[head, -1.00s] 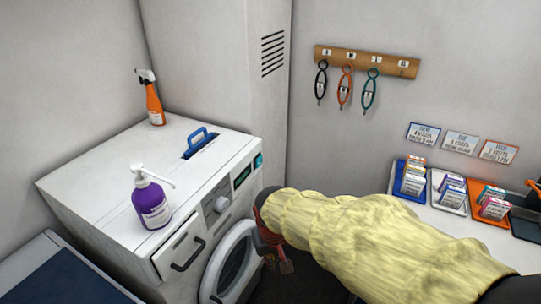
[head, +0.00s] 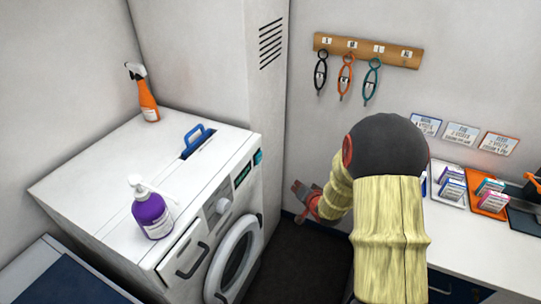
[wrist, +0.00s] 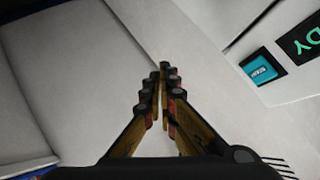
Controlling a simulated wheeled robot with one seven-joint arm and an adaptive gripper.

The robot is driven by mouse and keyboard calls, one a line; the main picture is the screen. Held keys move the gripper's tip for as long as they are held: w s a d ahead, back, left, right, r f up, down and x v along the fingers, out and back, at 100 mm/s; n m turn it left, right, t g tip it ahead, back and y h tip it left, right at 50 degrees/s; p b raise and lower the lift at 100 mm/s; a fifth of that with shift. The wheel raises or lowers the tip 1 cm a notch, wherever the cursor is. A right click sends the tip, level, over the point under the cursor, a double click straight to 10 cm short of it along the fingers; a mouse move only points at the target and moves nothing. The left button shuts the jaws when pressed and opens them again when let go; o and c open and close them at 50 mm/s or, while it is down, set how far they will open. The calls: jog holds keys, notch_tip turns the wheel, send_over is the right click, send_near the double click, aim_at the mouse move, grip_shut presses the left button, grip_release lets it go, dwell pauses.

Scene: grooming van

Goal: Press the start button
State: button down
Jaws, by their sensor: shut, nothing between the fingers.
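The start button (wrist: 263,70) is a teal rectangle with small lettering on the white washing machine's front panel, beside a dark display (wrist: 303,42) with green letters, of which "DY" shows. In the head view the start button (head: 258,157) is at the right end of the panel, right of the display (head: 243,175). My gripper (head: 298,188) is shut and empty, to the right of the machine and apart from it. In the wrist view my gripper (wrist: 164,68) has its fingertips together, left of the button and not touching it.
The washing machine (head: 85,185) has a round door (head: 238,258), and a purple pump bottle (head: 151,212), an orange spray bottle (head: 146,98) and a blue handle (head: 194,137) on top. A counter (head: 475,238) with trays is at right. Three loops hang from a wall rack (head: 368,50).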

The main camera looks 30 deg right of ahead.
aim_at(259, 158)
jog(key=w+r+m+t, duration=0.2)
jog(key=w+r+t, duration=0.1)
jog(key=r, duration=0.5)
jog(key=shift+w+a+t, duration=0.3)
jog(key=shift+w+a, duration=0.05)
jog(key=shift+w, duration=0.05)
jog(key=w+a+b, duration=0.1)
jog(key=w+a, duration=0.4)
jog(key=w, duration=0.2)
jog(key=shift+a, duration=0.15)
jog(key=shift+w+a+b, duration=0.1)
jog(key=shift+a+b, duration=0.05)
jog(key=shift+b, duration=0.15)
dwell(0.9)
jog(key=shift+w+a, duration=0.15)
jog(key=shift+w, duration=0.05)
